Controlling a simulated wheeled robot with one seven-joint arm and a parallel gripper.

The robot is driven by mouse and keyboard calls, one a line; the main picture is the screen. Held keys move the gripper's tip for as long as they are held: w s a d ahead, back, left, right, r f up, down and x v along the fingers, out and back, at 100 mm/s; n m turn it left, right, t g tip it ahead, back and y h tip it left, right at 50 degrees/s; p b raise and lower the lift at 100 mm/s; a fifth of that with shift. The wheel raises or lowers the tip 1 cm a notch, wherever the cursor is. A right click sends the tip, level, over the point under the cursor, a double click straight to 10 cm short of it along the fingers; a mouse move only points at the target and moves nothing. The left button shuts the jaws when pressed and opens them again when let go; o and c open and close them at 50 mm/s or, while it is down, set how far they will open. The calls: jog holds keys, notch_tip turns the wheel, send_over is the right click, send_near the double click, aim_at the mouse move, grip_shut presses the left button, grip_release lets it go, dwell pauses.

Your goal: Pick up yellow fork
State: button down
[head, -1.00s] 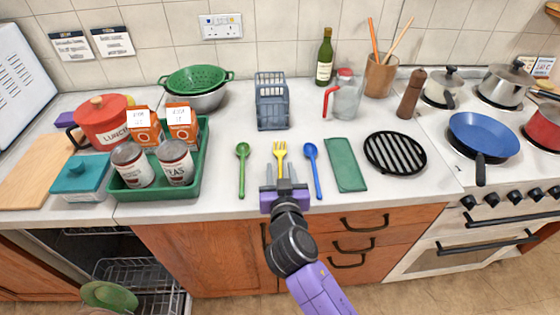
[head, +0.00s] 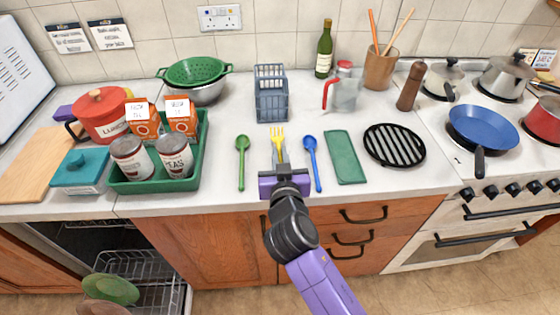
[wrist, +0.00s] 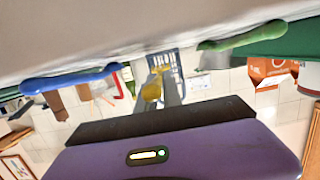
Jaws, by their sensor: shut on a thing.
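The yellow fork (head: 278,136) stands out beyond my gripper (head: 281,165) in the head view, tines toward the wall, between the green spoon (head: 242,160) and the blue spoon (head: 312,162). My gripper is at the counter's front edge, shut on the fork. Its palm hides the fork's handle end. In the wrist view, part of the fork (wrist: 153,88) shows between the fingers (wrist: 160,92). That view is upside down. The fork's exact height above the counter is hard to tell.
A blue-grey rack (head: 271,94) stands behind the fork. A green cloth (head: 344,157) and a black trivet (head: 394,145) lie to the right. A green tray (head: 197,165) with cans and cartons is at left. The dishwasher (head: 130,285) below is open.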

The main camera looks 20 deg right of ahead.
aim_at(280, 158)
notch_tip(280, 158, up, 18)
jog(key=shift+f, duration=0.25)
